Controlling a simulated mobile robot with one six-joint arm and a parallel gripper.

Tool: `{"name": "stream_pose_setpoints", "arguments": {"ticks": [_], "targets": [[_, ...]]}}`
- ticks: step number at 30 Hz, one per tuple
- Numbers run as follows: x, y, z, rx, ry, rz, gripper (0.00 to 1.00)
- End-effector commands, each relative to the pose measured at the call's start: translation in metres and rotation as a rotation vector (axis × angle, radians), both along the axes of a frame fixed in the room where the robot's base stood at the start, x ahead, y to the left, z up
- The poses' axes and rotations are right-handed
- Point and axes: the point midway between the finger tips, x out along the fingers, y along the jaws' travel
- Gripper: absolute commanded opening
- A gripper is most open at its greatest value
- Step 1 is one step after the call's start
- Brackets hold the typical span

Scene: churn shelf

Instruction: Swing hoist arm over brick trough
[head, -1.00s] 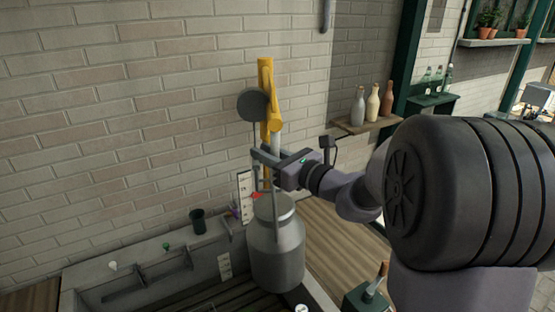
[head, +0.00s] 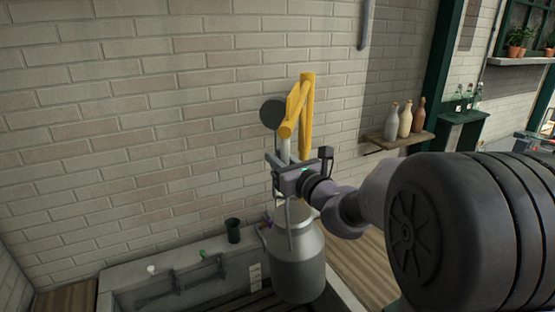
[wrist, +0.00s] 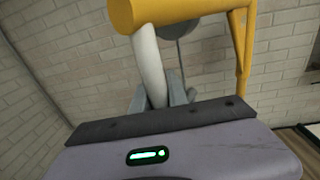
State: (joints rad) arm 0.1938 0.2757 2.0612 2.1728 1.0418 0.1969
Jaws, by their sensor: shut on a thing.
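The yellow hoist arm (head: 291,112) stands out from the brick wall in the head view, with its post (head: 307,115) behind it. It also shows at the top of the wrist view (wrist: 180,12). A pale grey rod (head: 285,150) hangs down from the arm's end. My gripper (head: 277,163) is shut on this rod; the wrist view shows the rod (wrist: 150,62) between the fingers. A large grey metal churn (head: 297,266) hangs below my gripper, partly hidden by it. The brick trough (head: 130,274) lies below, with the churn over its right part.
A dark cup (head: 233,231) and small knobs (head: 202,253) sit on the trough's back ledge. A shelf (head: 400,141) with three bottles (head: 404,119) is on the wall to the right. A dark round disc (head: 272,113) is beside the hoist arm.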

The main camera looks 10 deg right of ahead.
Motion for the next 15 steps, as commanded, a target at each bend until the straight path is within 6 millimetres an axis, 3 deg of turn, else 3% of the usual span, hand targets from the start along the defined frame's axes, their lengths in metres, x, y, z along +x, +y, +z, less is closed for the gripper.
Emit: {"name": "stream_pose_setpoints", "arguments": {"ticks": [1, 4, 15], "targets": [[0.001, -0.0018, 0.0056, 0.003, -0.01, -0.004, 0.22], [0.0009, -0.0015, 0.0051, 0.003, -0.009, -0.003, 0.41], [0.0003, -0.0002, 0.0022, 0.002, -0.005, 0.0, 0.41]]}}
